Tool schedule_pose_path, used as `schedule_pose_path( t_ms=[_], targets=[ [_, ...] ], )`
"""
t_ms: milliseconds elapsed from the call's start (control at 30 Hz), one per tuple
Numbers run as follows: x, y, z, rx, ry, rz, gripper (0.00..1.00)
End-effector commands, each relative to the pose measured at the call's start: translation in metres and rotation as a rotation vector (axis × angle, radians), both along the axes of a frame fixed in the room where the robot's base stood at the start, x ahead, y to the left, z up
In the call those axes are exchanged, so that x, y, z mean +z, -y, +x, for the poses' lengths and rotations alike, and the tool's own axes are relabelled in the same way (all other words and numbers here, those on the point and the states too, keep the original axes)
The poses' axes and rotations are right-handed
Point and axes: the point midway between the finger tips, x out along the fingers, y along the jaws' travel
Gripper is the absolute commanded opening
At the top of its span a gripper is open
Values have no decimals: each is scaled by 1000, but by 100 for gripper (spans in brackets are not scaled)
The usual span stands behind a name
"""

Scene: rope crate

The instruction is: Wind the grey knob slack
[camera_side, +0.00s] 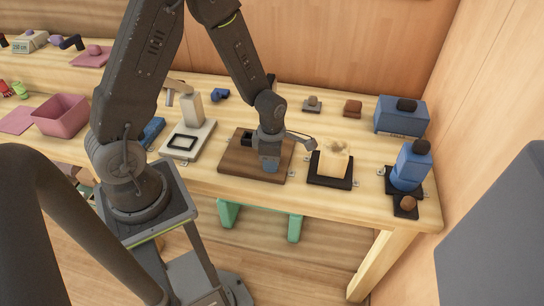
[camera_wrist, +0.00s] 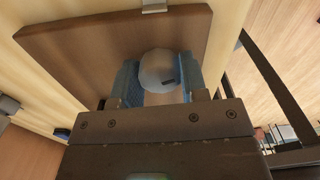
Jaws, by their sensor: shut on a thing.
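The grey knob (camera_wrist: 158,66) shows in the wrist view as a round, pale grey disc with a short dark mark near its lower right edge. It sits over a brown wooden board (camera_wrist: 75,52), which also shows on the bench in the side view (camera_side: 233,167). My gripper (camera_wrist: 157,84) is shut on the knob, with one blue finger on each side of it. In the side view my gripper (camera_side: 270,164) points down at the right part of the board and hides the knob.
A small dark block (camera_side: 247,137) stands on the board behind my gripper. To the right are a black tray (camera_side: 330,181) with a pale block and a blue dispenser-like block (camera_side: 408,170). To the left is a pale plate (camera_side: 195,145) with an upright block.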

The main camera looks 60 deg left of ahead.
Motion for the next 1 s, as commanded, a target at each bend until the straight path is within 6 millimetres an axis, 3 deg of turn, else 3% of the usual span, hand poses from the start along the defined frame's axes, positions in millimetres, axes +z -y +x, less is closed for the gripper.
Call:
schedule_pose_path(
  t_ms=[400, 833, 867, 1000],
  targets=[
    [-2, 0, 0, 532, -1, 0, 7],
    [-3, 0, -1, 565, -2, 0, 7],
    [-3, 0, -1, 565, -2, 0, 41],
    [-2, 0, -1, 565, -2, 0, 54]
  ],
)
